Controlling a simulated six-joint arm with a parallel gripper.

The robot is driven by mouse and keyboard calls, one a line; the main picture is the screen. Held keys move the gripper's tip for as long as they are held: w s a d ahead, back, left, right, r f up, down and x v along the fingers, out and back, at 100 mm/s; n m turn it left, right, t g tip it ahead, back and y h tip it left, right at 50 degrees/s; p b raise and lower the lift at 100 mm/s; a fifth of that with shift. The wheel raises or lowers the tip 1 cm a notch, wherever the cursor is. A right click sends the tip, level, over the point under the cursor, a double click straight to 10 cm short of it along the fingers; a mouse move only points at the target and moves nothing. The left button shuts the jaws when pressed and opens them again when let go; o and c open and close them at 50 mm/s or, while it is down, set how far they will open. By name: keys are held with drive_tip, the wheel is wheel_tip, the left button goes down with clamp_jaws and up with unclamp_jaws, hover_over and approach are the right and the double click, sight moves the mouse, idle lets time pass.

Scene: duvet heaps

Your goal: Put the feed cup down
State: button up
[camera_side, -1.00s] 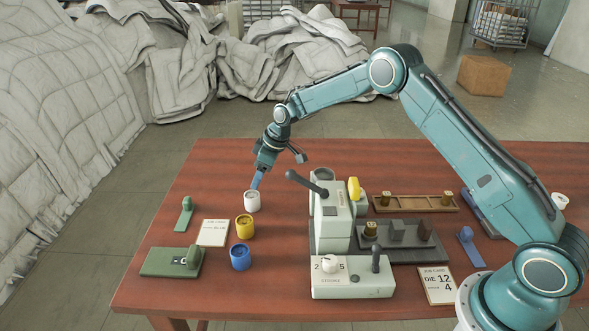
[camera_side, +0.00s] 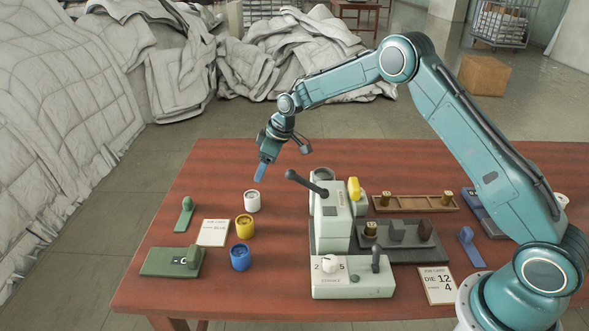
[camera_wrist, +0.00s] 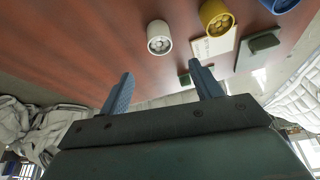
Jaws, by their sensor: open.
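Three cups stand in a row on the left part of the red-brown table: a white cup (camera_side: 252,201), a yellow cup (camera_side: 244,226) and a blue cup (camera_side: 240,257). The frames do not show which one is the feed cup. My gripper (camera_side: 259,178) is above the white cup, apart from it, with its blue fingers pointing down. In the wrist view my gripper (camera_wrist: 160,85) has its two fingers spread and nothing between them. The white cup (camera_wrist: 159,38) lies beyond the fingertips there, with small contents inside, and the yellow cup (camera_wrist: 216,17) is to its right.
A press with a dark lever (camera_side: 333,215) stands right of the cups. A white job card (camera_side: 213,232), a green block (camera_side: 172,262) and a green stamp-like piece (camera_side: 185,214) lie left of them. A wooden rack (camera_side: 415,203) is farther right. The table's far left is clear.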

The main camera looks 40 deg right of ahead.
drive_tip(key=s+r+m+t+h, duration=0.1)
drive_tip(key=s+r+m, duration=0.2)
drive_tip(key=s+r, duration=1.8)
drive_tip(key=s+d+m+t+h, duration=0.1)
drive_tip(key=s+m, duration=0.2)
drive_tip(key=s, duration=2.1)
drive_tip(key=shift+s+r+m, duration=0.25)
drive_tip(key=shift+r+m, duration=0.15)
drive_tip(key=shift+r, duration=0.05)
